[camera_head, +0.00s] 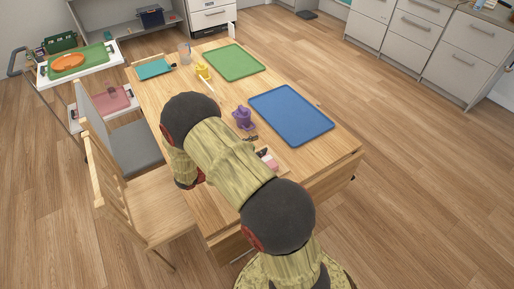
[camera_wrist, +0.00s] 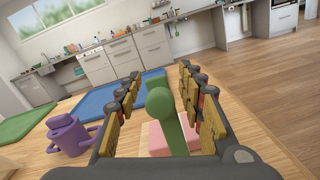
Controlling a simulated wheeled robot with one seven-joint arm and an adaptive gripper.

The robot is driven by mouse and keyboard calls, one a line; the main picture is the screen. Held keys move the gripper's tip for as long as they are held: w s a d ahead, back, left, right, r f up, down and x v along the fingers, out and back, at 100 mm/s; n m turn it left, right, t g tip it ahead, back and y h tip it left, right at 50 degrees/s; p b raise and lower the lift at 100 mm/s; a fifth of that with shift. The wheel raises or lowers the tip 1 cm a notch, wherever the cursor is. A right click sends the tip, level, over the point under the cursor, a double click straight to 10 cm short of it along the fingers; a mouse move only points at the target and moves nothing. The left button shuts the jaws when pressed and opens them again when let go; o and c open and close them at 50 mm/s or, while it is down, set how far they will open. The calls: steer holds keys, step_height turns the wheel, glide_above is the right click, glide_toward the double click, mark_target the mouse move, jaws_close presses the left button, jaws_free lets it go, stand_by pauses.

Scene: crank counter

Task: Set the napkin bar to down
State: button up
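The napkin bar (camera_wrist: 160,102) is green with a rounded end, and it stands up between the fingers of my gripper (camera_wrist: 161,78) in the wrist view. The fingers are spread, with visible gaps on both sides of the green part. A pink napkin stack (camera_wrist: 158,141) lies low behind the bar, partly hidden by it and the fingers. In the head view my arm covers most of the holder; only some pink napkins (camera_head: 267,159) show at the arm's right side. I cannot make out the bar's full angle.
A purple pitcher-like item (camera_wrist: 70,135) stands left of my gripper, near a blue tray (camera_head: 291,114). A green tray (camera_head: 234,62), yellow item (camera_head: 203,72) and clear cup (camera_head: 184,52) are farther back on the wooden table. A chair (camera_head: 150,200) stands at the left.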

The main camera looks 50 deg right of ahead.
steer(key=shift+s+d, duration=0.15)
steer(key=shift+d, duration=0.25)
steer(key=shift+c, duration=0.2)
jaws_close()
stand_by(0.9)
